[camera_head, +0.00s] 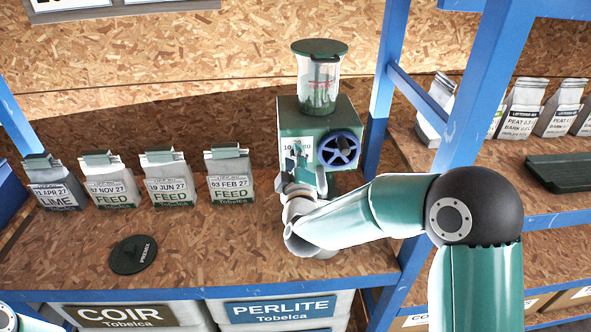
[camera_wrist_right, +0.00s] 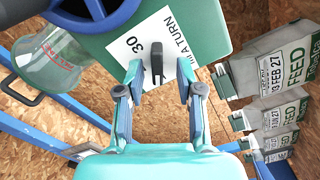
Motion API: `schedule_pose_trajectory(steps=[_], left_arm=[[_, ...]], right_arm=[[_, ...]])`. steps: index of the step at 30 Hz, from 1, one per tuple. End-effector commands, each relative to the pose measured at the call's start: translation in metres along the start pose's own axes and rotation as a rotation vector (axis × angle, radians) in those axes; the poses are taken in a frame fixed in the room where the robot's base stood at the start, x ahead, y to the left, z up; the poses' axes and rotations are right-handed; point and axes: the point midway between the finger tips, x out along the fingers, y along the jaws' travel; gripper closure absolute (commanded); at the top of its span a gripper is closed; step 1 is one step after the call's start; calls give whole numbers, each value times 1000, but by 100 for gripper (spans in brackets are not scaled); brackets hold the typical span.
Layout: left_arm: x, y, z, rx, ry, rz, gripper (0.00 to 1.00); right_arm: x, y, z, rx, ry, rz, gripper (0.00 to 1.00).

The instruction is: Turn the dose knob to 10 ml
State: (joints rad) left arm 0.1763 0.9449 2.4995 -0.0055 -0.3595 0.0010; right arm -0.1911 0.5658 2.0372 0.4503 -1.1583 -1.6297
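The dosing machine (camera_head: 318,120) is a green box with a clear jar on top and a blue handwheel (camera_head: 339,150). In the right wrist view its white dial label (camera_wrist_right: 132,46) shows "30" and "TURN". The dose knob (camera_wrist_right: 157,60) is a narrow dark bar on this label; its setting cannot be read. My right gripper (camera_wrist_right: 158,82) is open, one finger on each side of the knob, with visible gaps. In the head view the right gripper (camera_head: 308,172) partly covers the dial. Of my left arm only a small part shows at the bottom left corner; its fingers cannot be made out.
Several feed and lime bags (camera_head: 108,182) stand left of the machine on the shelf. A dark round premix lid (camera_head: 133,255) lies in front of them. A blue post (camera_head: 385,85) rises close to the right of the machine. Coir and perlite bins (camera_head: 280,310) sit below.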

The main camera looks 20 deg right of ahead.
Motion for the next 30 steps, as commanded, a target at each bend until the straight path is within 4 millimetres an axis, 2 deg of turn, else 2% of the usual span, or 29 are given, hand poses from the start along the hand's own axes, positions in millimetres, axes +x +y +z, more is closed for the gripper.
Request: schedule_pose_trajectory(steps=[5, 12, 18, 24, 30], left_arm=[[0, 0, 0, 0, 0, 0, 66], [0, 0, 0, 0, 0, 0, 66], [0, 0, 0, 0, 0, 0, 66], [0, 0, 0, 0, -1, 0, 66], [0, 0, 0, 0, -1, 0, 66]], right_arm=[[-20, 0, -1, 0, 2, -1, 64], [-68, -1, -1, -1, 4, -2, 64], [-102, -2, 0, -1, 3, -4, 64], [-116, -1, 0, 0, 1, -1, 64], [-117, -1, 1, -1, 0, -1, 64]])
